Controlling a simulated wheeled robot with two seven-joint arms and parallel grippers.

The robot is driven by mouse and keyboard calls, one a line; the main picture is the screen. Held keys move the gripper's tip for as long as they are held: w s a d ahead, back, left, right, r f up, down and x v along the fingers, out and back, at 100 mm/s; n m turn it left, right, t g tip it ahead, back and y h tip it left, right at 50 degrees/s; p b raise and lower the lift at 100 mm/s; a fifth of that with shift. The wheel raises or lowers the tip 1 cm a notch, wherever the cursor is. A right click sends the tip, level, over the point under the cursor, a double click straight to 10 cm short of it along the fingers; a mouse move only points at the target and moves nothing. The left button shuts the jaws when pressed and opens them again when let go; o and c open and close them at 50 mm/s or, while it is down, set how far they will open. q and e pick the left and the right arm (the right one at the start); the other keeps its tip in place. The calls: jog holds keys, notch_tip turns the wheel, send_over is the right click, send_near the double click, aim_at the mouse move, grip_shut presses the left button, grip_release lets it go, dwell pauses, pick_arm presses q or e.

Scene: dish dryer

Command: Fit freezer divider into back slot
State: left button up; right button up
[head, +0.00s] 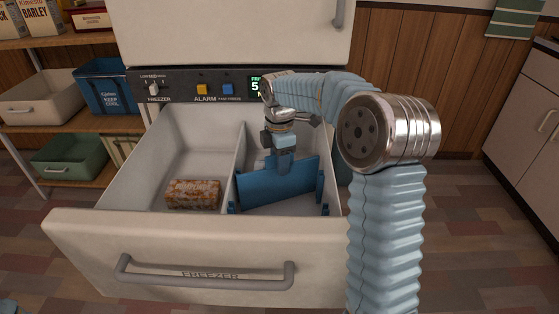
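The blue freezer divider (275,187) is in the right compartment of the open freezer drawer (125,196). It looks tilted, its top edge higher at the right. My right gripper (284,165) reaches down from above and is shut on the divider near the middle of its top edge. Small blue slot brackets show low by the divider's ends, one at the left (232,208) and one at the right (325,209). The back slot is hidden behind the divider and my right arm. I cannot tell whether the divider's ends are inside any slot. My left gripper is not in view.
A white partition (240,150) splits the drawer lengthwise. A brown food package (193,193) lies in the left compartment. The control panel (200,88) stands above the drawer's back. A shelf with bins (70,157) is at the left.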

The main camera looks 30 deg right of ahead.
notch_tip(320, 180, up, 12)
jog(key=shift+r+p, duration=0.15)
jog(key=shift+p, duration=1.1)
